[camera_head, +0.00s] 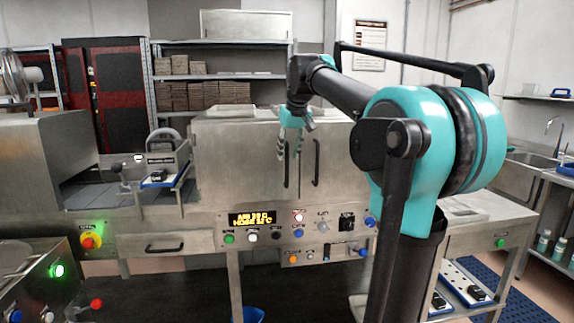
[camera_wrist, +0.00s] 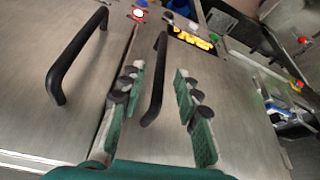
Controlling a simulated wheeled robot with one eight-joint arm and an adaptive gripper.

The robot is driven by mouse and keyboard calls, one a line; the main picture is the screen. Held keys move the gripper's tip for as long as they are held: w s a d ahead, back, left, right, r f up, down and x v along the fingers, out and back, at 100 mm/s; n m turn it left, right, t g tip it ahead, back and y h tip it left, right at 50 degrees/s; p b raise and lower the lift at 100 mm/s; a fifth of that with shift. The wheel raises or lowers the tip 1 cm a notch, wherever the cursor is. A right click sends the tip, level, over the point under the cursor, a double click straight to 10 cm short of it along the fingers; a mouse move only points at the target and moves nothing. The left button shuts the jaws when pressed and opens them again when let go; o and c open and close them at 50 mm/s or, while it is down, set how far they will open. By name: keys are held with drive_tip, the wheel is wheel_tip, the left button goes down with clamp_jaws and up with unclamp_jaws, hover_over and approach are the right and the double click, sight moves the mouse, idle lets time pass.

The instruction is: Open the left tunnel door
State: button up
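The left tunnel door (camera_head: 232,155) is a flat steel panel in the head view and looks shut. Its dark bar handle (camera_wrist: 158,80) shows between my fingers in the wrist view; in the head view it is partly behind my gripper. My gripper (camera_head: 290,148) is in front of the doors, pointing down at the handle in the head view. In the wrist view my gripper (camera_wrist: 160,105) is open, one green-padded finger on each side of the bar. No clear contact shows. The right door (camera_head: 345,155), with its own handle (camera_head: 316,162), also looks shut.
A control panel with a lit display (camera_head: 252,218) and several buttons is below the doors. A conveyor opening with a small device (camera_head: 155,180) is to the left. Shelves with brown stacks (camera_head: 215,92) stand behind. The right handle (camera_wrist: 78,52) is close beside my gripper.

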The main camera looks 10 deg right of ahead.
sight(287, 159)
drive_tip(key=shift+x, duration=2.6)
drive_tip(key=shift+c, duration=0.6)
clamp_jaws()
